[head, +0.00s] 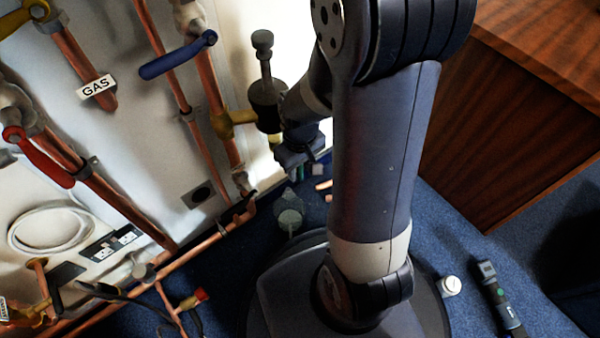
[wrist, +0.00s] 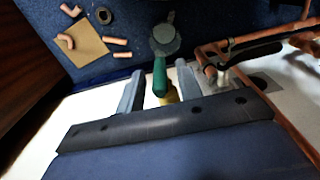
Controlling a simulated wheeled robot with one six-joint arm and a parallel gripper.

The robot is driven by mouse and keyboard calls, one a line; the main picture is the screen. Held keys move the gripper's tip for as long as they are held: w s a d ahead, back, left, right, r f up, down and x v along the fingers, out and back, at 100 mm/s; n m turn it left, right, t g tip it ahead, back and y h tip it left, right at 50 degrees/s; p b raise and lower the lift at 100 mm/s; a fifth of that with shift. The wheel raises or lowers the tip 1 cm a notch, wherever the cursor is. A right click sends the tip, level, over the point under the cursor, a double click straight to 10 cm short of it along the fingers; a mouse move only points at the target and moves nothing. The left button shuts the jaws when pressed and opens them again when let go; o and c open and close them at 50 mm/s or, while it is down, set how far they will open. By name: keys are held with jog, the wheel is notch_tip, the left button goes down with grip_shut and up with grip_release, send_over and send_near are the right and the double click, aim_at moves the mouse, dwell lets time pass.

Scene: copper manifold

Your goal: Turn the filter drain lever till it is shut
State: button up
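The filter (head: 265,95), with a dark body and a grey knobbed stem on top, sits beside a vertical copper pipe in the head view. In the wrist view a green lever (wrist: 160,76), which I take for the drain lever, extends from a yellow brass part (wrist: 170,96). My gripper (wrist: 159,82) is open, with a finger on each side of the lever and a visible gap on both sides. In the head view my gripper (head: 302,158) is just below the filter, and my arm hides much of that area. The lever's valve body is mostly hidden behind my gripper.
A grey jug (wrist: 164,40) stands on the blue floor below the lever. Copper pipes (wrist: 250,45) run close on the right in the wrist view. A cardboard piece (wrist: 78,42) with copper fittings lies left. A wooden cabinet (head: 510,110) stands right in the head view.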

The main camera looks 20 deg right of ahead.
jog(key=shift+f, duration=0.7)
jog(key=shift+c, duration=0.4)
grip_shut()
